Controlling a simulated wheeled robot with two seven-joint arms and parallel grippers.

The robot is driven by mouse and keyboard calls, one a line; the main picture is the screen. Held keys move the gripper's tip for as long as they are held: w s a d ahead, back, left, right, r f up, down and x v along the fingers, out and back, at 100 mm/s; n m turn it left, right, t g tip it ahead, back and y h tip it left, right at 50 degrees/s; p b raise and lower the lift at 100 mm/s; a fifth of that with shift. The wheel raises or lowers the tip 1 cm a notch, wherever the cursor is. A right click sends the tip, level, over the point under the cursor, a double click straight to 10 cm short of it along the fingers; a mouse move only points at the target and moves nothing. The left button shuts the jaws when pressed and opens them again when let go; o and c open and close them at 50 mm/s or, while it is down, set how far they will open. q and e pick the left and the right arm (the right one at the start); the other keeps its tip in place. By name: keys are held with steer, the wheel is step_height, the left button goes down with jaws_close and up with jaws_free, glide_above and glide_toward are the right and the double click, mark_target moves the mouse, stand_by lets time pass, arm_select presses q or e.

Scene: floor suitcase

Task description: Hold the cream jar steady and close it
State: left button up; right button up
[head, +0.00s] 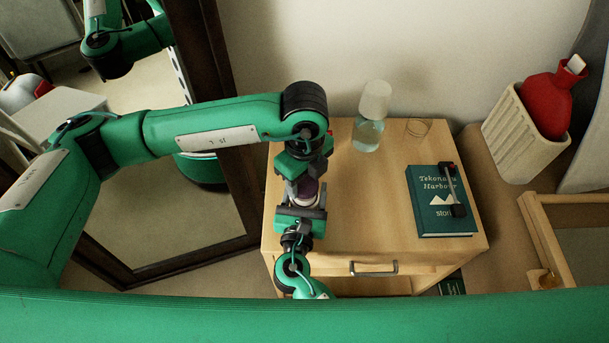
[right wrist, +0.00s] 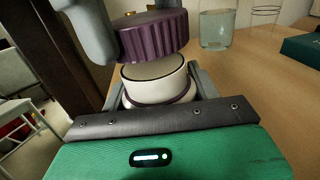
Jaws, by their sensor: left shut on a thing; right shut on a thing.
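The ridged purple lid (right wrist: 153,38) hangs just above and behind the jar, slightly tilted. The jar's top still shows below it, so the two look apart. My left gripper (head: 304,178) is shut on the lid from above; its grey fingers flank the lid in the right wrist view. In the head view the grippers mostly hide jar and lid.
Both grippers are over the left side of a wooden bedside cabinet (head: 350,220). A glass carafe (head: 369,133) stands at the back, and a green book (head: 430,215) with a dark item on it lies right. The cabinet's middle is clear. A mirror's dark frame (head: 226,90) stands left.

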mark_target(305, 201)
arm_select(q)
steer(key=shift+f, duration=0.8)
steer(key=shift+f, duration=0.6)
arm_select(e)
jaws_close()
arm_select(q)
steer(key=m, duration=1)
steer(key=shift+m, duration=0.4)
steer(key=m, duration=0.4)
steer(key=shift+m, duration=0.4)
steer(key=m, duration=0.4)
steer(key=shift+m, duration=0.4)
steer(key=o, duration=0.9)
